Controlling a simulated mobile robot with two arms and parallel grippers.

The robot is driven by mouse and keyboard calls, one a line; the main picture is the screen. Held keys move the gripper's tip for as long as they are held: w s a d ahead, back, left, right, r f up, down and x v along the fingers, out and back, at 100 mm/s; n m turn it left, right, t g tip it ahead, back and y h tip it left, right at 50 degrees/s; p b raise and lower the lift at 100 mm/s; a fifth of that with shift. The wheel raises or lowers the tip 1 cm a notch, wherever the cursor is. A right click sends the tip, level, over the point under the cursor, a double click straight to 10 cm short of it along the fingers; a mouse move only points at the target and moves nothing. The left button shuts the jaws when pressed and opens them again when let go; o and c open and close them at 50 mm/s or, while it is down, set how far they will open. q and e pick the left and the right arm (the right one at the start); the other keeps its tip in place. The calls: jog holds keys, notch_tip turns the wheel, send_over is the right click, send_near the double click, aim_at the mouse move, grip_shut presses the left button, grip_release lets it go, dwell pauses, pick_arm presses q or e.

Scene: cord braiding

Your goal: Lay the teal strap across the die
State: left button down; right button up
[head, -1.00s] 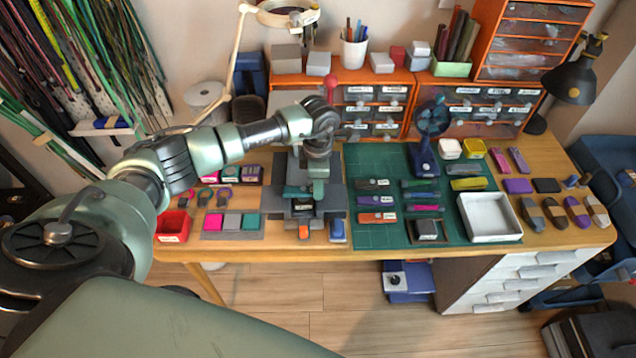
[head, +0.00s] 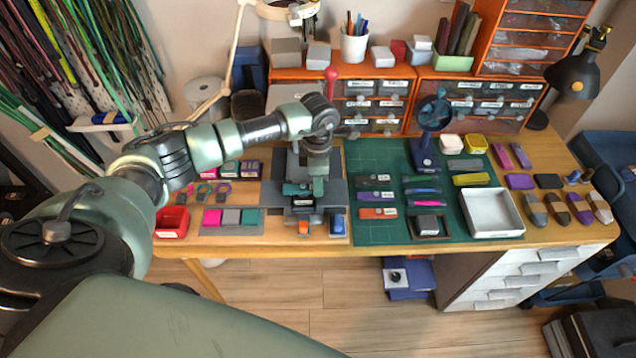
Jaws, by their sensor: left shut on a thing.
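My left gripper (head: 306,188) reaches in from the left and is over the dark grey press stand (head: 333,191) on the bench. It is shut on the teal strap (head: 292,188), a small teal piece at its fingers. The die seems to be the dark block with a pale label (head: 303,203) just below the strap. The gripper partly hides the die, and I cannot tell whether the strap touches it. My right gripper is not in view.
A green cutting mat (head: 375,235) with several straps and tools lies to the right, with a white tray (head: 493,212). A red bin (head: 171,222) and a swatch tray (head: 252,231) stand to the left. Orange drawers (head: 372,88) line the back.

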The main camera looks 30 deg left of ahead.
pick_arm(q)
jog(key=shift+f+b, duration=0.25)
jog(key=shift+b, duration=0.1)
dwell(0.3)
jog(key=c, duration=1.1)
grip_release()
jog(key=shift+c, duration=0.2)
jog(key=shift+r, duration=0.15)
